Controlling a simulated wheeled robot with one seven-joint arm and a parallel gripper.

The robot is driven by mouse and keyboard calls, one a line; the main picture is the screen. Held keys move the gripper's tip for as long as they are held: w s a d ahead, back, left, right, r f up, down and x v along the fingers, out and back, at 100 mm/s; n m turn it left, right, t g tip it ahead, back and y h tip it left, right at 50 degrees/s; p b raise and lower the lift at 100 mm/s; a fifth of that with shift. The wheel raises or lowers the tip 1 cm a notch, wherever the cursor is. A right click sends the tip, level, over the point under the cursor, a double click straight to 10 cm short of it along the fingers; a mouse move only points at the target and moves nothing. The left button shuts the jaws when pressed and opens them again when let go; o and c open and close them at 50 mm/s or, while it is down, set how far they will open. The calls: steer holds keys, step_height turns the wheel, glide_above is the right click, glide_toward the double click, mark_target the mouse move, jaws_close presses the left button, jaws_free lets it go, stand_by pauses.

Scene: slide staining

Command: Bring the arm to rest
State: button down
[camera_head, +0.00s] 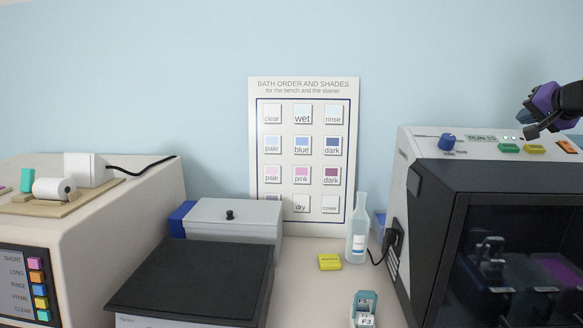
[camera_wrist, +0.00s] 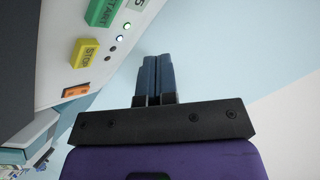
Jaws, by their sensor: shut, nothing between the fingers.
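My gripper (camera_head: 529,131) is at the right edge of the head view, above the top of the stainer (camera_head: 425,142), beside its control panel. In the wrist view my gripper (camera_wrist: 158,62) shows two dark blue fingers pressed together, with nothing between them. The green START button (camera_wrist: 101,12), the yellow STOP button (camera_wrist: 84,52) and an orange button (camera_wrist: 76,91) lie to the left of the fingers. In the head view the green button (camera_head: 508,148) and yellow button (camera_head: 535,149) are just below the gripper. The fingers appear apart from the buttons.
A blue knob (camera_head: 447,142) stands up from the stainer's panel. A glass bottle (camera_head: 358,235), a yellow block (camera_head: 329,262) and a black-lidded box (camera_head: 195,280) are on the bench. Another machine (camera_head: 110,215) is at left. A chart (camera_head: 304,155) stands behind. Free space lies above the bench.

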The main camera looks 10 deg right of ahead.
steer(key=s+a+f+n+g+y, duration=0.1)
steer(key=s+a+n, duration=0.1)
steer(key=a, duration=0.7)
steer(key=s+a+f+n+g+y, duration=0.1)
steer(key=s+a+n+g+y, duration=0.1)
steer(key=a, duration=0.7)
steer(key=s+a+f+n+g+y, duration=0.1)
steer(key=s+a, duration=0.3)
steer(key=a, duration=0.5)
steer(key=shift+s+n+y, duration=0.1)
steer(key=shift+n+y, duration=0.2)
steer(key=shift+n, duration=0.4)
steer(key=s+a+f+n+g+h, duration=0.1)
steer(key=s+a+f+n+g, duration=0.1)
steer(key=s, duration=0.6)
steer(key=s+a+f+n+g+h, duration=0.1)
steer(key=s+a+f+g, duration=0.1)
steer(key=s+a+f, duration=0.3)
steer(key=shift+s+a+f+n+h, duration=0.3)
steer(key=shift+s+a+n+h, duration=0.1)
steer(key=shift+s, duration=1.35)
stand_by(1.6)
